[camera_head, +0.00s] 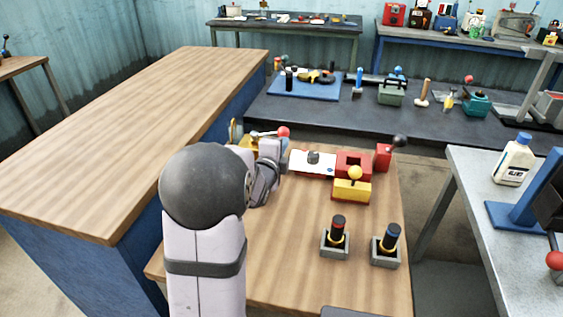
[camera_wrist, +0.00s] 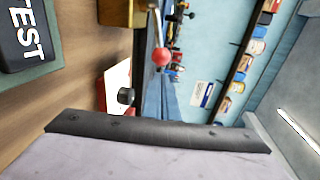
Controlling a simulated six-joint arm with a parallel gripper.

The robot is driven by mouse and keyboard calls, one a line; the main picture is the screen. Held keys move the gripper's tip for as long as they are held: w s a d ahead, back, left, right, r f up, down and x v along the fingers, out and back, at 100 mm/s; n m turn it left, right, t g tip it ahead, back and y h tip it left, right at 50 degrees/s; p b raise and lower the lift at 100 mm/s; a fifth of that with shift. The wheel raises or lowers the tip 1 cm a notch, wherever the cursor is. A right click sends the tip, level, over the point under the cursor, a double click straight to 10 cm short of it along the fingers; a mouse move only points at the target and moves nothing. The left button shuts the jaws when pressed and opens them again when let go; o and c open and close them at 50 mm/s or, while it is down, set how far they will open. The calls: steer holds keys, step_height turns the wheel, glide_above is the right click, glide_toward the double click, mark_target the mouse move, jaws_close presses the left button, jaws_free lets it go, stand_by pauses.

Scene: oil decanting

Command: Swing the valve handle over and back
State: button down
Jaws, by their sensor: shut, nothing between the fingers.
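The valve handle (camera_head: 267,133) is a thin metal lever ending in a red ball. It sits on a brass-yellow valve body (camera_head: 246,143) at the far left of the wooden table. In the wrist view the red ball (camera_wrist: 161,57) and lever show near the top, beside the yellow body (camera_wrist: 115,12). My gripper (camera_head: 270,160) is just in front of the handle, shut and empty. Part of it hides the lower valve. Whether it touches the lever I cannot tell; its fingertips are not clear in either view.
Right of my gripper are a white plate with a dark knob (camera_head: 314,158), a red block (camera_head: 353,164) and a yellow block with a yellow ball (camera_head: 351,189). Two grey sockets with dark plugs (camera_head: 336,241) stand nearer. The table's front middle is clear.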

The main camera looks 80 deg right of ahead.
mark_target(287, 135)
steer(key=s+a+r+b, duration=0.1)
steer(key=a, duration=0.8)
steer(key=shift+s+a+r, duration=0.2)
steer(key=shift+s+r, duration=0.2)
steer(key=c, duration=2.4)
jaws_free()
steer(key=shift+c, duration=0.2)
steer(key=o, duration=1)
steer(key=shift+d+r, duration=0.15)
steer(key=shift+d, duration=0.15)
steer(key=shift+o, duration=0.7)
steer(key=d+r+n+t+h, duration=0.1)
steer(key=d+n, duration=0.1)
steer(key=d, duration=0.6)
steer(key=shift+s+d+r+t+h, duration=0.2)
steer(key=shift+d+t+h, duration=0.1)
steer(key=shift+t, duration=0.1)
steer(key=d+f+n+t, duration=0.1)
steer(key=d+t, duration=0.1)
steer(key=w+d+f+n+t, duration=0.1)
steer(key=d+f+n, duration=0.1)
steer(key=w+d+f+n+t, duration=0.1)
steer(key=d+f+n+t, duration=0.1)
steer(key=shift+d+f+t, duration=0.2)
steer(key=shift+d+t, duration=0.1)
steer(key=shift+d, duration=0.1)
steer(key=w+p+x, duration=0.1)
steer(key=x, duration=0.6)
steer(key=shift+p, duration=0.35)
steer(key=shift+a+f, duration=0.1)
